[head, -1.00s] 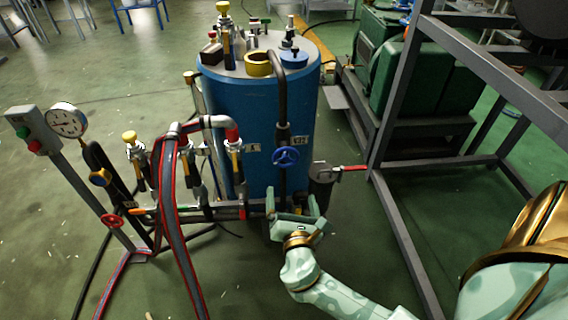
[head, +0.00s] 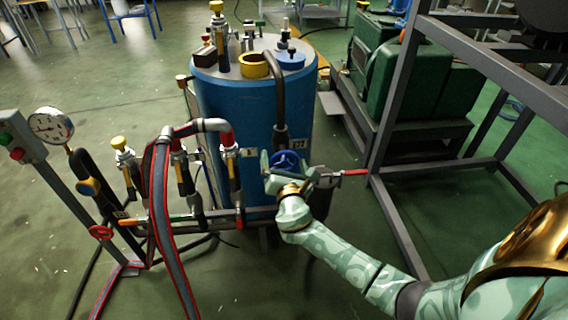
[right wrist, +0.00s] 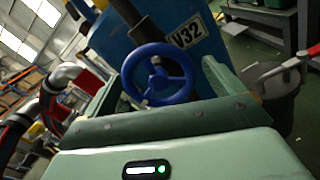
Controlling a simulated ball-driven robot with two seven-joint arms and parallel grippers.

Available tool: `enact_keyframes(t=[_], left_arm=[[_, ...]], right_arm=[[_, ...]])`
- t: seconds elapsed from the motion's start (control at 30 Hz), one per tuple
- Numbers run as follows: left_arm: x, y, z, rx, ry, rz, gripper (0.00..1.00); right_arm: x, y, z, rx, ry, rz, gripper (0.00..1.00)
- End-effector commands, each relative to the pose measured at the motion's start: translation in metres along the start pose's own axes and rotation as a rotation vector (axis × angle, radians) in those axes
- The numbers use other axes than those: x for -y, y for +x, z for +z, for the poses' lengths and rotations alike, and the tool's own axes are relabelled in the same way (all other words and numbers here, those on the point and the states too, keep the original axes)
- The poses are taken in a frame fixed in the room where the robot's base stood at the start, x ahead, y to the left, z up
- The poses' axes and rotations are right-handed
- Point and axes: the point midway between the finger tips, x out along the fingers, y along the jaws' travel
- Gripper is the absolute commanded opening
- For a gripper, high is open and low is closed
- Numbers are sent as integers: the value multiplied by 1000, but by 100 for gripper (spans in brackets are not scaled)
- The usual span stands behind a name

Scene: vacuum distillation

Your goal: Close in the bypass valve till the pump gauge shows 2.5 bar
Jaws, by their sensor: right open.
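A blue handwheel (head: 285,160) sits on a dark vertical pipe in front of the blue tank, beside a tag that reads V32 in the right wrist view. My right gripper (head: 287,171) is open in front of this wheel. In the right wrist view the blue wheel (right wrist: 158,75) lies between the two open fingers, with no visible grip on it. A round white gauge (head: 50,127) stands at the left; its reading is too small to tell. My left gripper is not in view.
The blue tank (head: 235,115) stands behind the wheel. A red lever (head: 354,172) juts out just right of my gripper. Hoses and pipes with yellow-topped valves (head: 122,145) crowd the left. A grey metal frame (head: 393,115) bounds the right.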

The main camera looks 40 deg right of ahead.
Motion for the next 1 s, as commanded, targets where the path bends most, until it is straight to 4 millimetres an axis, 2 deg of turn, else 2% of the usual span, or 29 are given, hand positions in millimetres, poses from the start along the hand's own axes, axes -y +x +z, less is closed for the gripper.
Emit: enact_keyframes(t=[0.03,0.2,0.57,1.0], left_arm=[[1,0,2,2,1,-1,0],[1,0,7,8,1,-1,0],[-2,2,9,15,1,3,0],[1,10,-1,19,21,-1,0]], right_arm=[[0,0,0,0,0,0,94],[0,0,0,0,0,0,49],[0,-1,-2,-1,48,-1,49],[0,-1,-3,-2,337,-1,49]])
